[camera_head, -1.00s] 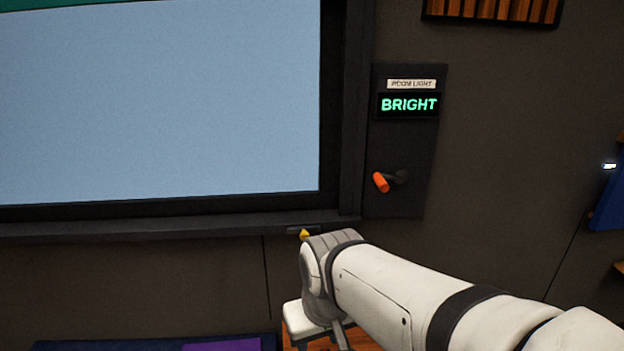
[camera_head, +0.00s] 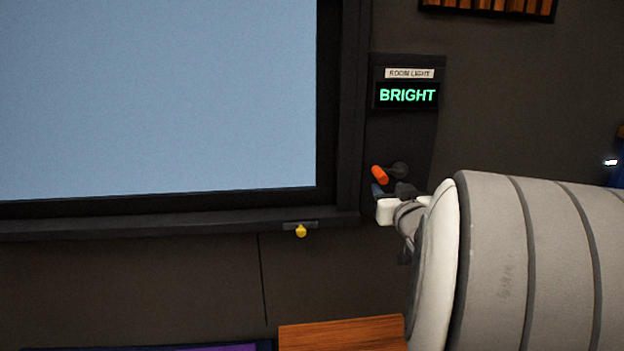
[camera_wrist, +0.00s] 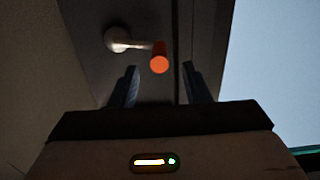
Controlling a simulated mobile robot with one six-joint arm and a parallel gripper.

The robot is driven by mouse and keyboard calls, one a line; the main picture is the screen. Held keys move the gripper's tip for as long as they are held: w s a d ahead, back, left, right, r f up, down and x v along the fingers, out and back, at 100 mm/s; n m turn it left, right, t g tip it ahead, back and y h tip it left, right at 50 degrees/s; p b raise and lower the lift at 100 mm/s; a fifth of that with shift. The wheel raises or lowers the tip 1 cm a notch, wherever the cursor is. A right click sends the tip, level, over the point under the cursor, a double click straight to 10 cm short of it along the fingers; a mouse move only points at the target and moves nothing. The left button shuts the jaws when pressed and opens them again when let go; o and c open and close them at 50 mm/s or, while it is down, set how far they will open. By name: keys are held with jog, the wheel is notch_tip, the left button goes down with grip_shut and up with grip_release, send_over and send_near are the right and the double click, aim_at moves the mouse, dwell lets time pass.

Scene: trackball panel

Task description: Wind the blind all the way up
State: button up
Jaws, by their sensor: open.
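The crank with its orange knob (camera_head: 379,174) sits on a dark wall panel (camera_head: 400,140) right of the window. In the wrist view the orange knob (camera_wrist: 160,60) lies just beyond and between the fingertips of my gripper (camera_wrist: 160,78), which is open and empty. In the head view my gripper (camera_head: 381,192) is just below the knob, partly hidden by my own arm. The window (camera_head: 160,100) shows a plain pale blue pane. A green strip of the blind (camera_wrist: 303,149) shows at the wrist view's lower right.
The panel display (camera_head: 407,96) reads BRIGHT under a ROOM LIGHT label (camera_head: 409,73). A yellow knob (camera_head: 301,231) is on the sill below the window. A wooden surface (camera_head: 340,335) lies below. The wall around the panel is mostly clear.

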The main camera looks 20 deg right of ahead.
aim_at(380, 176)
jog(key=shift+w+d+r, duration=0.1)
jog(key=shift+w+d, duration=0.05)
jog(key=shift+w, duration=0.05)
jog(key=x, duration=0.7)
jog(key=shift+w+r, duration=0.1)
jog(key=shift+w, duration=0.1)
jog(key=shift+c, duration=0.5)
grip_shut()
